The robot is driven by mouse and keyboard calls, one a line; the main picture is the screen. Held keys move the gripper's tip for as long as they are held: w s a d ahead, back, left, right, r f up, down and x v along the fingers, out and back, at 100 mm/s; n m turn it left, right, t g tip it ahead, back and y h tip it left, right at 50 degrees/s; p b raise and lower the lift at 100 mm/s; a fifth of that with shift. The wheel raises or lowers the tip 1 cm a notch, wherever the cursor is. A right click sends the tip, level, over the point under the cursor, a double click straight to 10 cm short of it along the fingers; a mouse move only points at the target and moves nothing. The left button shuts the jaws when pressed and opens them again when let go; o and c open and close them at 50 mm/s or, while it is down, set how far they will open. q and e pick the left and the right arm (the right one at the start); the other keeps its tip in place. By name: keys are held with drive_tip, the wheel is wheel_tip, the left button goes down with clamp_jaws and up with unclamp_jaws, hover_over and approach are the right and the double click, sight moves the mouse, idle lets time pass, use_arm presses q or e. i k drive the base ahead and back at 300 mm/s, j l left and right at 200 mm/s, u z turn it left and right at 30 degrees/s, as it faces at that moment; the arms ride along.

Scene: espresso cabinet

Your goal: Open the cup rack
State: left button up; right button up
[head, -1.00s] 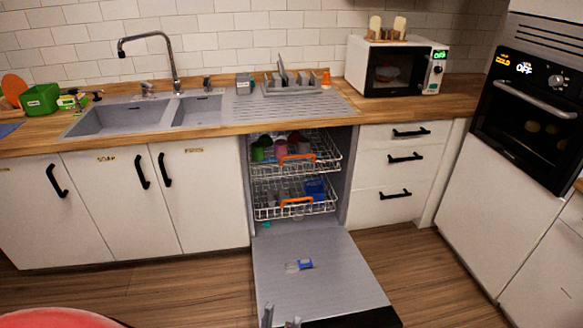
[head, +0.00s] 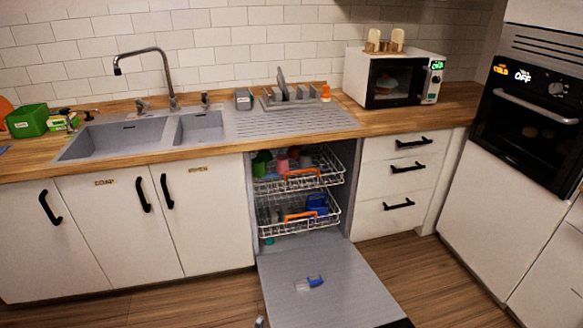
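The cup rack, the upper white wire rack (head: 325,172), sits inside the open dishwasher and holds green, pink and other cups (head: 281,162). Its orange handle (head: 301,174) is at the rack's front. The rack looks pushed in, roughly above the lower rack. A small grey fingertip (head: 260,322), seemingly of my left gripper, just shows at the bottom edge, well below and apart from the rack. The rest of that gripper is out of frame. My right gripper is not in view.
The lower rack (head: 329,219) has its own orange handle and holds a blue item (head: 317,204). The dishwasher door (head: 340,280) lies folded down in front, with a small blue-and-white item (head: 309,283) on it. Floor is free at both sides.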

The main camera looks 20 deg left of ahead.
sight(315, 169)
drive_tip(key=j+z, duration=0.15)
drive_tip(key=j, duration=0.5)
drive_tip(key=j+z, duration=0.15)
drive_tip(key=j, duration=0.5)
drive_tip(key=k+j+z, duration=0.1)
drive_tip(key=j, duration=0.5)
drive_tip(key=j+z, duration=0.15)
drive_tip(key=j, duration=0.5)
drive_tip(key=i+j+z, duration=0.1)
drive_tip(key=j, duration=0.2)
drive_tip(key=i+j+z, duration=0.1)
drive_tip(key=i+j, duration=0.25)
drive_tip(key=j, duration=0.3)
drive_tip(key=i+j+z, duration=0.15)
drive_tip(key=j, duration=0.15)
drive_tip(key=i+j+z, duration=0.1)
drive_tip(key=j, duration=0.2)
drive_tip(key=i+j+z, duration=0.1)
drive_tip(key=i+j, duration=0.4)
